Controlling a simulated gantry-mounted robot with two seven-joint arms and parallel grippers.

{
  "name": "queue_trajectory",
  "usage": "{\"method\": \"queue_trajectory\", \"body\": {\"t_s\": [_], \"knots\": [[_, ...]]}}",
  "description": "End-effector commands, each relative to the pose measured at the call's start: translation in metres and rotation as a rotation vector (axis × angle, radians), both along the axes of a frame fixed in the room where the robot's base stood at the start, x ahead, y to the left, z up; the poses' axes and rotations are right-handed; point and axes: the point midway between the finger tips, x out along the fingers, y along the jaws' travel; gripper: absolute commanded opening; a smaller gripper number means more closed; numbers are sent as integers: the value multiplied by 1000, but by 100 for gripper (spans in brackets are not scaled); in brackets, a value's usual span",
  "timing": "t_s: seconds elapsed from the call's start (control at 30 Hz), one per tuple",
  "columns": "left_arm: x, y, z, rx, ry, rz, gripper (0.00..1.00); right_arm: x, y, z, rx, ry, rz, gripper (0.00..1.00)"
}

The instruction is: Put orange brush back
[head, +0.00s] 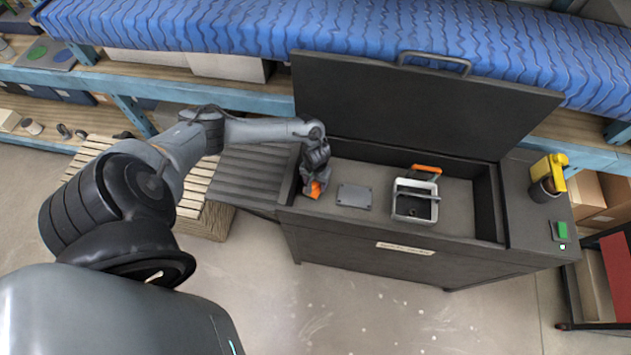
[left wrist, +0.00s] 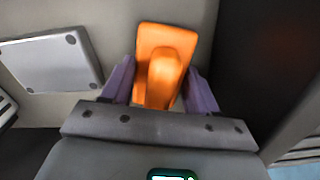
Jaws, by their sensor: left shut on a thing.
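The orange brush (left wrist: 165,60) is between the two purple-grey fingers of my left gripper (left wrist: 160,90) in the left wrist view. The fingers are shut on its orange handle. In the head view my left gripper (head: 314,184) is low in the left end of the dark open box (head: 455,242), with a bit of orange showing under it. Whether the brush touches the floor of the box I cannot tell. My right gripper is not in view.
A grey plate (head: 354,196) lies right of my left gripper. The raised lid (head: 420,105) is behind. A yellow tool (head: 549,170) stands in a dark cup on the right ledge, near a green button (head: 561,230).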

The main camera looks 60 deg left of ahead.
Motion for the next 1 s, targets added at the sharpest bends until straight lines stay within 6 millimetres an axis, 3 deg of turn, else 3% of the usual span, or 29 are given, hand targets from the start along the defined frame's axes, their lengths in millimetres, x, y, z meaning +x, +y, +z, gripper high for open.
{"method": "queue_trajectory", "body": {"t_s": [0.93,0.97,1.0], "knots": [[0,0,-6,0,0,0,30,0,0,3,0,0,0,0],[0,0,-6,0,0,0,62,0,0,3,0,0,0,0],[0,0,-6,0,0,0,68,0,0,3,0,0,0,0]]}}
